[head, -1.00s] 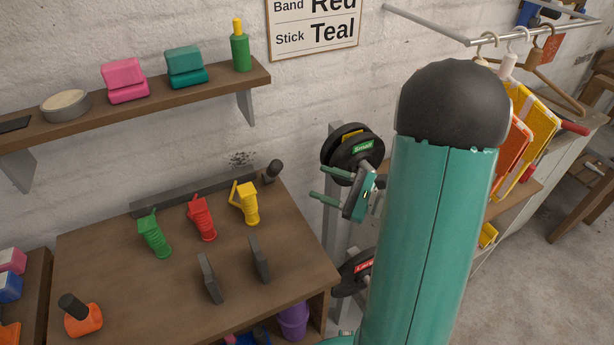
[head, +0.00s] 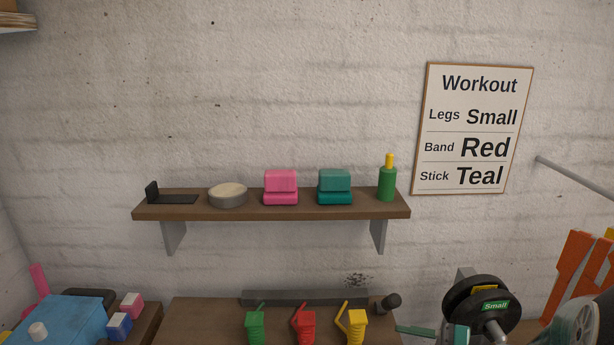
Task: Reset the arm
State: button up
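My teal gripper (head: 400,338) is at the bottom edge of the head view, right of centre, partly cut off. One finger shows, pointing left, at the upper edge of the gripper body. The other finger is below the picture. A second ago both fingers showed, spread apart with nothing between them, and the visible finger is still out at the body's edge. The gripper is left of and in front of a black weight plate (head: 461,301) labelled "Small". I see no object in it.
A wall shelf (head: 300,211) holds a grey bowl (head: 228,196), pink blocks (head: 281,187), teal blocks (head: 334,187) and a green bottle (head: 387,183). Below, a wooden table (head: 200,330) carries green, red and yellow cups (head: 357,326). A workout sign (head: 472,128) hangs right. A blue box (head: 60,322) stands left.

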jog(key=s+a+n+g+h, duration=0.6)
jog(key=s+a+n+h, duration=0.1)
jog(key=s+n, duration=0.25)
jog(key=d+r+n+t+h, duration=0.3)
jog(key=r+n+t+h, duration=0.1)
jog(key=r+n+h, duration=0.3)
jog(key=shift+s+r, duration=0.15)
jog(key=shift+r, duration=0.05)
